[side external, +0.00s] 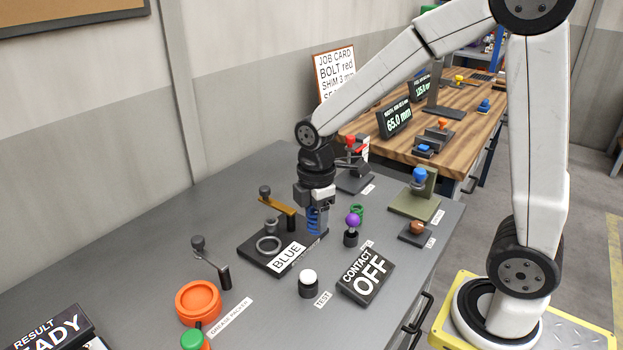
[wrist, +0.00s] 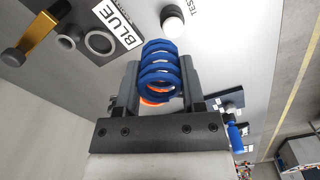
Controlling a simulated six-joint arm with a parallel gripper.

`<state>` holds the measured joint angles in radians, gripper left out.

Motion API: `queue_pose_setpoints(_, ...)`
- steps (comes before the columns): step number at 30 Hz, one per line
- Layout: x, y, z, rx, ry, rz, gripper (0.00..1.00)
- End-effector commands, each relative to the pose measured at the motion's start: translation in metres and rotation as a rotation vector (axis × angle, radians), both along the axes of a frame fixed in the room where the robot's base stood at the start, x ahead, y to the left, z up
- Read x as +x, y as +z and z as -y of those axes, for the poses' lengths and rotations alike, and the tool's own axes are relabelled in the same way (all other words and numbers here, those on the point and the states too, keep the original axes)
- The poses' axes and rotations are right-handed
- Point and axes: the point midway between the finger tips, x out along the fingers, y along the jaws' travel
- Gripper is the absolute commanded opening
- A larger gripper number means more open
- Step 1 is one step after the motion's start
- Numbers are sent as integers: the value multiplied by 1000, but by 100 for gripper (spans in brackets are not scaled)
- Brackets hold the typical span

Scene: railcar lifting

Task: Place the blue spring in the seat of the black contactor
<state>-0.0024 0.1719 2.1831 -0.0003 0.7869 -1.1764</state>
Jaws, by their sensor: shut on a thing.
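The blue spring (side external: 318,222) is held upright below my gripper (side external: 316,208); it also shows in the wrist view (wrist: 160,72) between the two jaws. My gripper (wrist: 160,85) is shut on it. The black contactor (side external: 252,255) is a flat dark base with a brass lever (side external: 275,202), a BLUE label and a grey ring seat (side external: 268,245), which looks empty. In the side view the spring overlaps the contactor's right end, to the right of the ring. In the wrist view the ring (wrist: 100,42) lies up and left of the spring. The spring's height above the base is unclear.
A white TEST button (side external: 308,283) and a CONTACT OFF sign (side external: 366,277) are in front. An orange dish (side external: 198,302) and a black-knobbed lever (side external: 213,262) are at left.

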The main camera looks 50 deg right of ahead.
Motion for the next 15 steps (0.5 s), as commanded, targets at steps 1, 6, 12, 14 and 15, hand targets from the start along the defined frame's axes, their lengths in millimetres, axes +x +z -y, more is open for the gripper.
queue_pose_setpoints(1,2,-1,0,0,0,1,0)
queue_pose_setpoints(6,12,-5,0,0,0,0,0)
queue_pose_setpoints(12,35,-16,0,0,0,-1,0)
queue_pose_setpoints(14,42,-19,0,0,0,-1,0)
queue_pose_setpoints(15,47,-21,0,0,0,0,0)
